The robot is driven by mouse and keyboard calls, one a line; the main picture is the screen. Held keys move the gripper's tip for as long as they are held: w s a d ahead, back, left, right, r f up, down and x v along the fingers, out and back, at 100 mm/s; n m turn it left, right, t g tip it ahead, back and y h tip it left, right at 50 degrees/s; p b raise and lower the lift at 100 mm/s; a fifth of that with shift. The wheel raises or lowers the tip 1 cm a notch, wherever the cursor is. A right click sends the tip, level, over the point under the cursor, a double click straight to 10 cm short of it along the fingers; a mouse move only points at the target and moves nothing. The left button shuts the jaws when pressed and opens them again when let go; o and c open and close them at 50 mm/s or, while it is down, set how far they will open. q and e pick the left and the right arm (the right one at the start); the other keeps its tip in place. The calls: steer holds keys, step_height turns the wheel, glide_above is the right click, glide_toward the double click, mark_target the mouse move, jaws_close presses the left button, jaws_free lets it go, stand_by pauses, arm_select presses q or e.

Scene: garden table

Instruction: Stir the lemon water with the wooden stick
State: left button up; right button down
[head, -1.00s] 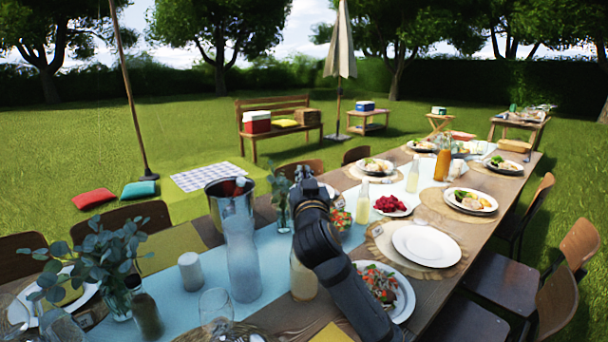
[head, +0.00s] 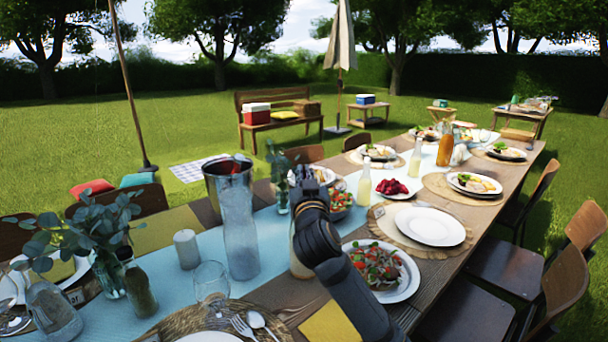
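A tall clear carafe (head: 240,240) stands upright on the light blue runner, left of my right arm. A pale yellowish bottle (head: 297,264) stands just beside that arm, which hides part of it. Smaller bottles of pale liquid (head: 363,186) stand farther along the table. I cannot tell which vessel is the lemon water. I cannot make out a wooden stick. My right gripper (head: 307,178) is above the table, right of the carafe and pointing away from me. Its fingers are small and mostly hidden, so its opening and any contents are unclear. My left gripper is out of view.
A metal bucket (head: 226,178) stands behind the carafe. A salad plate (head: 408,283) lies right of my arm. Chairs line the table's right side.

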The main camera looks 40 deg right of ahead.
steer(key=shift+f, duration=0.15)
steer(key=shift+a, duration=0.7)
steer(key=shift+s+d, duration=0.7)
steer(key=shift+d, duration=0.1)
steer(key=shift+w, duration=0.1)
